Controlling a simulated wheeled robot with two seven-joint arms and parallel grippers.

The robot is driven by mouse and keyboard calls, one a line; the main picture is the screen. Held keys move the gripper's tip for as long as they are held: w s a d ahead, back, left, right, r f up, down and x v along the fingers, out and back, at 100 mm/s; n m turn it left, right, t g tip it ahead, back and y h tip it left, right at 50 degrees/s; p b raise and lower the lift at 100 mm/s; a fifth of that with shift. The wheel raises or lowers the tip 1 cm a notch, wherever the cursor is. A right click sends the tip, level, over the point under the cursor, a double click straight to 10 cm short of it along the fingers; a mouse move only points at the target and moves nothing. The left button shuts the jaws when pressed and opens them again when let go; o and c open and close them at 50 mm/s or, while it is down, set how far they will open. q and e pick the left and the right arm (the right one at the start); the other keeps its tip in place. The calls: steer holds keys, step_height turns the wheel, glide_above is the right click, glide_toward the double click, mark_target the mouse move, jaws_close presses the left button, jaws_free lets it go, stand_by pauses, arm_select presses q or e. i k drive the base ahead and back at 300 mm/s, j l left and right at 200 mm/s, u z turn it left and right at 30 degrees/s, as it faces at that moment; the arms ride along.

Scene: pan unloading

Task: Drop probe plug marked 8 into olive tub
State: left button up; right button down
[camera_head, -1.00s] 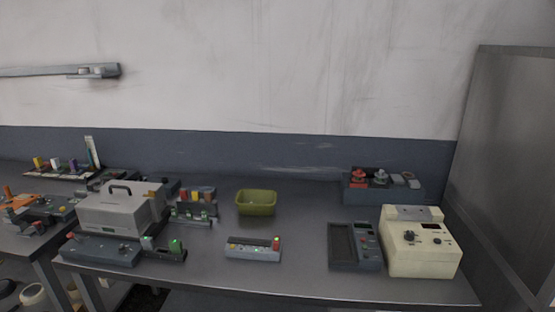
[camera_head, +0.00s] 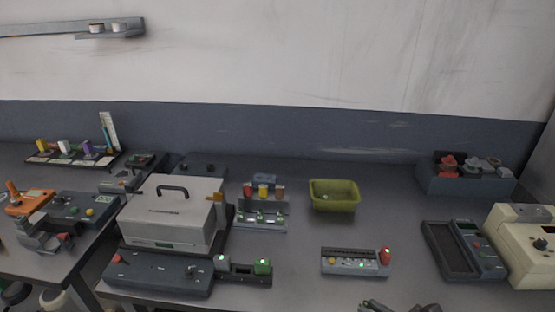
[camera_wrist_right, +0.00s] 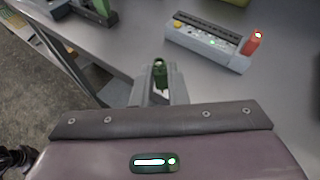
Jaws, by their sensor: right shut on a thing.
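My right gripper (camera_wrist_right: 160,90) is shut on a dark green plug (camera_wrist_right: 160,72), seen upright between the fingers in the right wrist view; no number is readable on it. In the head view only the top of the right gripper (camera_head: 400,306) shows at the bottom edge, and the held plug cannot be made out there. The olive tub (camera_head: 334,197) stands on the table beyond the gripper, open at the top; only its edge shows in the wrist view. My left gripper is not in view.
A grey panel with a red plug (camera_head: 385,255) stands between gripper and tub. A dark block with a green plug (camera_head: 262,267), a grey handled case (camera_head: 170,215) and a small plug rack (camera_head: 262,210) are left. A meter (camera_head: 465,250) and cream box (camera_head: 528,245) are right.

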mark_target(334, 208)
steer(key=i+j, duration=0.65)
steer(key=i, duration=0.2)
steer(key=l+z, duration=0.05)
